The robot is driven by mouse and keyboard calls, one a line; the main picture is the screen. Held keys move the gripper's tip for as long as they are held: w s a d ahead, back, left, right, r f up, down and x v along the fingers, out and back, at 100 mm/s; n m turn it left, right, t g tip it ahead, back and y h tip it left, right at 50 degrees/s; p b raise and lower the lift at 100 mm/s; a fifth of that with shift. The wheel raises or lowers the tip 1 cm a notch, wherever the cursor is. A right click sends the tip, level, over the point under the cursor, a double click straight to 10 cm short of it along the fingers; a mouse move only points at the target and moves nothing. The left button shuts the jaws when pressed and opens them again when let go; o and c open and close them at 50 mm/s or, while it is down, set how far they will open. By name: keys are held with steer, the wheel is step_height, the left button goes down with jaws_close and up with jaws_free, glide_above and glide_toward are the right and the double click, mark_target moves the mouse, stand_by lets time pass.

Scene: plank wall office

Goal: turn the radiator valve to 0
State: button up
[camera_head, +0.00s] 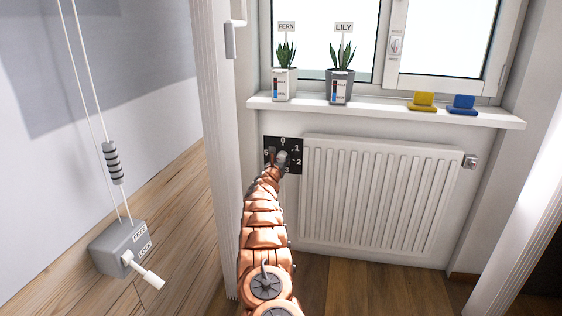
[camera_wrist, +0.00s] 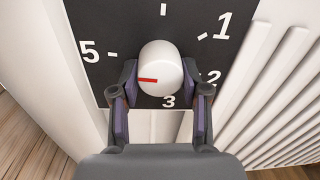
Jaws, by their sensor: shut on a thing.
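The radiator valve is a white round knob (camera_wrist: 161,66) with a red mark on its face, seen in the wrist view. The red mark points left, a little below the direction of the 5 tick. Behind it is a black dial plate (camera_wrist: 95,20) with white numbers. The 4 is hidden.
A white ribbed radiator (camera_head: 370,195) is right of the dial. Above, the windowsill (camera_head: 385,112) holds a FERN pot (camera_head: 284,86), a LILY pot (camera_head: 340,88), and yellow (camera_head: 423,102) and blue (camera_head: 462,104) items. A grey cord box (camera_head: 118,247) is at left.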

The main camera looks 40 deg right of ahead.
steer(key=c, duration=0.5)
